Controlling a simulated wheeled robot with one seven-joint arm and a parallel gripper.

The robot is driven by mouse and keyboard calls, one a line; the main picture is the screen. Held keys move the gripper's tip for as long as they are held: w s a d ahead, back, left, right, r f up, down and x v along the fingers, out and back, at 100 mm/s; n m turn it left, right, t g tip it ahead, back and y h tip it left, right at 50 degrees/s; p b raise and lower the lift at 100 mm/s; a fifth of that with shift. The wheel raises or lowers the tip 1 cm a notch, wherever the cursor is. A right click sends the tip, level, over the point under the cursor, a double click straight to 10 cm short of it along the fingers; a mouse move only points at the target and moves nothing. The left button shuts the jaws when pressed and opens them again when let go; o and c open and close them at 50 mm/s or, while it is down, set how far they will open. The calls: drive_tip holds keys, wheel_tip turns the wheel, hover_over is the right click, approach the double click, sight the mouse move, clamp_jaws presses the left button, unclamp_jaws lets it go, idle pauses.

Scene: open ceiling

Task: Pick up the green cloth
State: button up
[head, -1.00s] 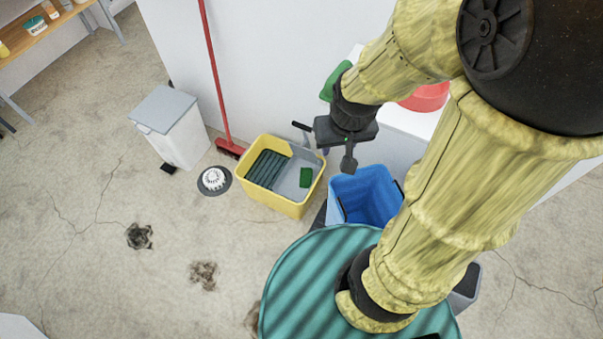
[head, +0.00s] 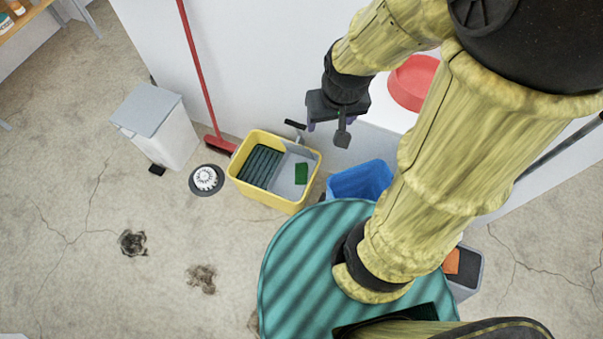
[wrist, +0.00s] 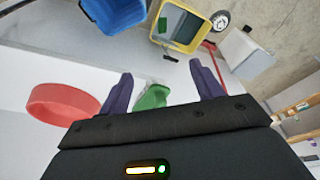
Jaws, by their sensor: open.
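The green cloth (wrist: 153,97) lies at the edge of a white surface in the wrist view, crumpled or draped. It shows between my two purple fingers, beyond the gripper body. In the head view my gripper and forearm hide it. My gripper (wrist: 161,76) is open with nothing held; the gap between cloth and fingers is hard to judge. In the head view my gripper (head: 336,120) is above the floor beside the white wall, near the white surface. A smaller green item (head: 301,173) lies inside the yellow bucket; it also shows in the wrist view (wrist: 162,25).
A red basin (head: 413,82) sits on the white surface near my arm. Below are the yellow bucket (head: 243,187), a blue bucket (head: 352,182) and a white bin (head: 165,138). A red-handled broom (head: 199,75) leans on the wall. The floor at left is mostly clear.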

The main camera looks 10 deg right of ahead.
drive_tip(key=b+x, duration=1)
drive_tip(key=x, duration=0.1)
drive_tip(key=s+b+x, duration=0.1)
drive_tip(key=b+x, duration=0.5)
drive_tip(key=shift+w+f, duration=0.1)
drive_tip(key=shift+f, duration=0.2)
drive_tip(key=w+f+m+b, duration=0.1)
drive_tip(key=w+f+b, duration=0.6)
drive_tip(key=f+b, duration=0.5)
drive_tip(key=w+f+t+b, duration=0.1)
drive_tip(key=w+f+b, duration=0.6)
drive_tip(key=f, duration=1.5)
drive_tip(key=w+a+f+m+h+b, duration=0.1)
drive_tip(key=w+f+b, duration=0.6)
drive_tip(key=f+b, duration=1)
drive_tip(key=shift+w+m+t+b, duration=0.25)
drive_tip(key=shift+m+t+b, duration=0.05)
drive_tip(key=shift+b, duration=0.15)
drive_tip(key=b, duration=0.8)
hover_over(301, 171)
drive_tip(key=s, duration=0.2)
drive_tip(key=f, duration=1)
drive_tip(key=shift+s+a+f, duration=0.15)
drive_tip(key=shift+a+f, duration=0.05)
drive_tip(key=shift+f, duration=0.15)
drive_tip(key=shift+w+f, duration=0.2)
drive_tip(key=shift+f, duration=0.05)
drive_tip(key=shift+f, duration=0.1)
